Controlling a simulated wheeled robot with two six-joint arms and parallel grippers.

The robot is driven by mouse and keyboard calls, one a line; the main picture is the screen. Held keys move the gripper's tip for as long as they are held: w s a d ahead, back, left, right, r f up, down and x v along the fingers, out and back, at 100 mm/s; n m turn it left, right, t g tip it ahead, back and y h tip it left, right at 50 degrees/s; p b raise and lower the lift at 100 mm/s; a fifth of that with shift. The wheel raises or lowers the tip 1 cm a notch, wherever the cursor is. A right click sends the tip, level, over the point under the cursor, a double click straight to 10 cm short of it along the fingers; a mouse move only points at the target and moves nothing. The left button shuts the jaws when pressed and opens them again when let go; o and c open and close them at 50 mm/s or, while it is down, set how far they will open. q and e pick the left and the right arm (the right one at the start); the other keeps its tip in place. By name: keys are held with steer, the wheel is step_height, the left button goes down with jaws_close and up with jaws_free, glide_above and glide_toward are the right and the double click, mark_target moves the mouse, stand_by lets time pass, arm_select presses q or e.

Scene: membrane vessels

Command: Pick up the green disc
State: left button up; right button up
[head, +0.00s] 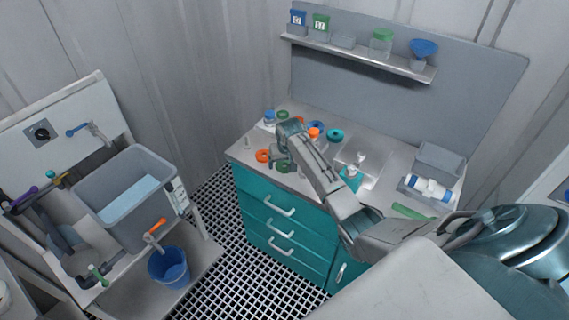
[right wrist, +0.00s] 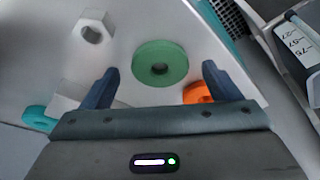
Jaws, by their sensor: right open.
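The green disc (right wrist: 143,62) is a thick ring with a centre hole, lying flat on the light worktop. It shows in the right wrist view just beyond and between my fingertips. In the head view the green disc (head: 286,168) is partly hidden beside my right gripper (head: 280,158) near the front edge of the counter. My right gripper (right wrist: 161,82) is open and empty, with one finger on each side of the disc's near edge. My left gripper is not in view.
An orange ring (right wrist: 197,93) lies close by the right finger, at the worktop's edge. A teal ring (right wrist: 38,118) and a pale hexagonal piece (right wrist: 92,31) lie to the left. A shelf (head: 358,54) with containers hangs behind the teal drawer counter (head: 285,222).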

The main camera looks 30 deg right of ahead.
steer(key=shift+w+f, duration=0.1)
steer(key=shift+f, duration=0.35)
steer(key=c, duration=1.1)
steer(key=shift+r, duration=0.1)
steer(key=shift+r+b, duration=0.4)
steer(key=shift+r, duration=0.05)
step_height(320, 180, up, 2)
steer(key=shift+r+b, duration=0.2)
steer(key=shift+b, duration=0.65)
steer(key=shift+s+a+r+b, duration=0.3)
steer(key=shift+s+a+b, duration=0.35)
steer(key=shift+s+a, duration=1.25)
steer(key=shift+s+a+r+b, duration=0.25)
steer(key=shift+s+a+b, duration=0.4)
steer(key=shift+s+a, duration=1.2)
steer(key=shift+s+a+r+b, duration=0.3)
steer(key=shift+s+a+b, duration=0.35)
steer(key=shift+s+a, duration=1.25)
